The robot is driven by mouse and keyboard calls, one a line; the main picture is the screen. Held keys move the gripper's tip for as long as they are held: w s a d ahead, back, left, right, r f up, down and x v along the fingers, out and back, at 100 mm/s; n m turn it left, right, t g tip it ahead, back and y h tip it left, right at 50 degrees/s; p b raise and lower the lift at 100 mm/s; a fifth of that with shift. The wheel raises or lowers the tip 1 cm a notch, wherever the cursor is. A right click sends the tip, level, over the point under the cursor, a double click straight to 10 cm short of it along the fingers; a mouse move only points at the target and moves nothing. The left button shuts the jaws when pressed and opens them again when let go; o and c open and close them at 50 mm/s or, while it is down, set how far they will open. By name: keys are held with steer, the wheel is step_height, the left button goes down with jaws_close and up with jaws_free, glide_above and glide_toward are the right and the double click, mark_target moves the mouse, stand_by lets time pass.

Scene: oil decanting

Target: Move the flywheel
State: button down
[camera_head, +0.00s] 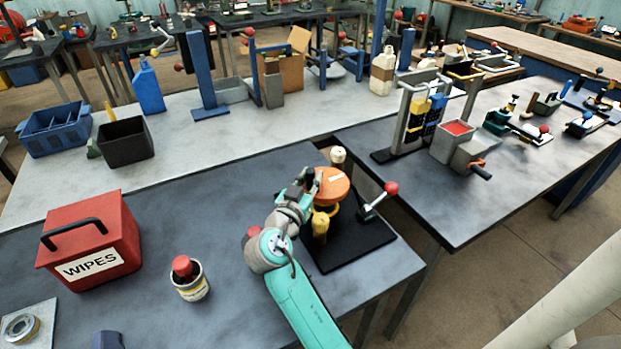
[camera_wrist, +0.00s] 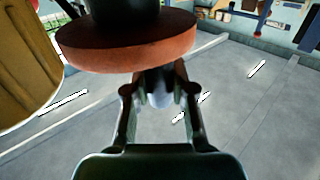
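The flywheel looks to be the orange-brown disc (camera_head: 332,186) on top of a fixture with a black base plate (camera_head: 347,246) on the near table. In the wrist view, the disc (camera_wrist: 125,45) fills the upper left, with a dark part on its upper face. My gripper (camera_head: 309,183) is at the left edge of the disc. In the wrist view, the fingers of my gripper (camera_wrist: 158,88) stand apart, close to the disc's lower edge.
A yellow post (camera_head: 320,226) stands beside the disc, and a red-knobbed lever (camera_head: 378,199) is to its right. A red WIPES box (camera_head: 92,242) and a can with a red top (camera_head: 189,279) stand left of my arm.

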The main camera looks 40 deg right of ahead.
mark_target(335, 193)
steer(key=shift+s+t, duration=0.15)
steer(key=shift+t, duration=0.15)
